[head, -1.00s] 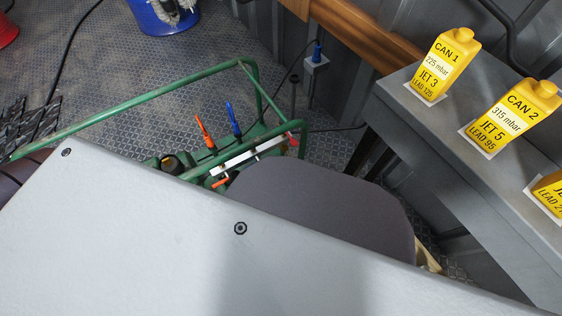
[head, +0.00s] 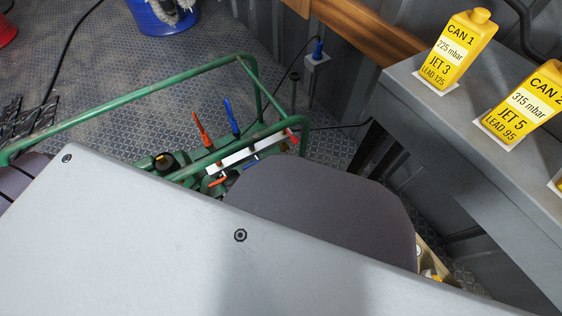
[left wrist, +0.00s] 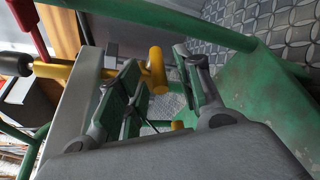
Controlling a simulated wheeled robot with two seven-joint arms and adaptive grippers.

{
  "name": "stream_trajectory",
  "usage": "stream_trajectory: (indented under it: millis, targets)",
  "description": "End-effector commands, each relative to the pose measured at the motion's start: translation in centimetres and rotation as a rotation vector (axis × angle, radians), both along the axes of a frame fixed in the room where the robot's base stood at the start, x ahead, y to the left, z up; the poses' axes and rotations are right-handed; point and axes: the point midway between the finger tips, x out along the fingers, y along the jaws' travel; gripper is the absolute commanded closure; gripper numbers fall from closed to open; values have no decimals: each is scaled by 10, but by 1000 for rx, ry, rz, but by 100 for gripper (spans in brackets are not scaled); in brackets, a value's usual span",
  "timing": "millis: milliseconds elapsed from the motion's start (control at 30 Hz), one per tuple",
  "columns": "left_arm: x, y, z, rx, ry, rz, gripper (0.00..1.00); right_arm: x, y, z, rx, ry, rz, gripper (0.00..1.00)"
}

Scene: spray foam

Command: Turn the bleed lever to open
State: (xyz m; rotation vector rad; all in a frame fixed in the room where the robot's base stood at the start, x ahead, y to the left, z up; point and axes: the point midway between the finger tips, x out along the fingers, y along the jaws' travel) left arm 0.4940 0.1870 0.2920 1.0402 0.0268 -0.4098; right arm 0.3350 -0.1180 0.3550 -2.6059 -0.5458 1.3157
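On a green tubular frame (head: 150,97) in the head view stand an upright orange handle (head: 202,130) and an upright blue handle (head: 232,117), beside a white bar (head: 235,157) with a red end. A small orange lever (head: 217,181) is low in front of the bar. I cannot tell which is the bleed lever. In the left wrist view my left gripper (left wrist: 163,88) is open, its two fingers apart. A yellow bar with a rounded end (left wrist: 157,70) shows between them; I cannot tell whether they touch it. My right gripper is not in view.
A grey bench (head: 405,100) at the right holds yellow cans, CAN 1 (head: 457,50) and CAN 2 (head: 525,105). A blue bucket (head: 160,15) stands at the back. A cable crosses the floor at the left. Patterned floor is free behind the frame.

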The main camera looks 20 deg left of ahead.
Motion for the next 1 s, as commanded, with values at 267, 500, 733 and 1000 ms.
stream_trajectory:
  millis: [267,500,733,1000]
  targets:
    - [10,-3,-2,-1,-1,1,65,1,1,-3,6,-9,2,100]
    - [10,-3,-2,-1,0,0,65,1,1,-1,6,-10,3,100]
    - [10,-3,-2,0,0,0,92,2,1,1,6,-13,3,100]
    - [10,-3,-2,-1,-1,0,100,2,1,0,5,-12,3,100]
